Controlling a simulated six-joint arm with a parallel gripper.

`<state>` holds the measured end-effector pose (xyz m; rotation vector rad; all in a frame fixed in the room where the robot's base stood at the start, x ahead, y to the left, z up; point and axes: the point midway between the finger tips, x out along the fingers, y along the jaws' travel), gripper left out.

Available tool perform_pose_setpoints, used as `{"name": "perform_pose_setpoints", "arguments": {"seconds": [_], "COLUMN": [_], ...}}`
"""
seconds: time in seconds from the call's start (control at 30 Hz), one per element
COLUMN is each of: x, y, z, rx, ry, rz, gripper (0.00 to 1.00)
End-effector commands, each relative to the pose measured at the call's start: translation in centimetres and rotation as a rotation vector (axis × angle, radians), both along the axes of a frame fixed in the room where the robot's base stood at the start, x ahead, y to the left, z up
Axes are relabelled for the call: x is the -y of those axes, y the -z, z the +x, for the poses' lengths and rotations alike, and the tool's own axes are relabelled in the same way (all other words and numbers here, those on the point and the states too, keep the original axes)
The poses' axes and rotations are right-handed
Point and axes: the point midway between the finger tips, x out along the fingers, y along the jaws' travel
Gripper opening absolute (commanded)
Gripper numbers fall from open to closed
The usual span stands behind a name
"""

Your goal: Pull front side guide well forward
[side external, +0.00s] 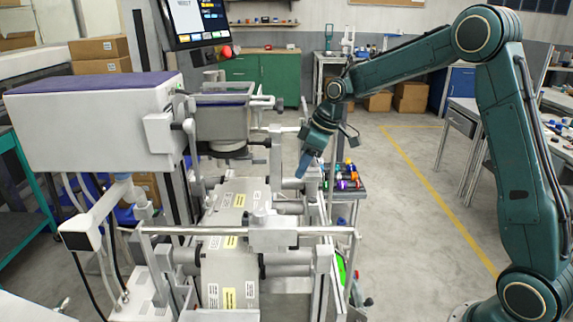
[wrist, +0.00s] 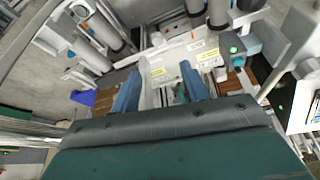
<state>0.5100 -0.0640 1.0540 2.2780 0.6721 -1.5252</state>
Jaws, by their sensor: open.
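My gripper (side external: 304,168) points down at the right edge of the machine, behind the front rail. In the wrist view its two blue fingers (wrist: 160,70) are spread apart, with pale metal parts and a white surface with yellow labels seen between and beyond them. No part is visibly clamped. A light grey block (side external: 272,236) sits on the front silver cross rail (side external: 195,230), above the labelled web (side external: 222,212); it looks like the front side guide, but I cannot be sure. My gripper is behind and to the right of this block, apart from it.
Rollers (side external: 290,257) and upright metal plates crowd the machine's right side. A bin of coloured items (side external: 347,180) stands just right of my gripper. A white housing (side external: 95,125) and a monitor (side external: 195,20) are at the left.

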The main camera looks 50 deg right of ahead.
Motion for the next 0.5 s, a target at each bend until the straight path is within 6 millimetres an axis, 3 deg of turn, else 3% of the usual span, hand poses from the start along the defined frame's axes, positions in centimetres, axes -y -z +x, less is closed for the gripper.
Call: {"name": "perform_pose_setpoints", "arguments": {"seconds": [0.5], "x": [0.22], "y": [1.39], "z": [0.88], "rx": [0.000], "ry": [-0.014], "rz": [0.003], "gripper": [0.45]}}
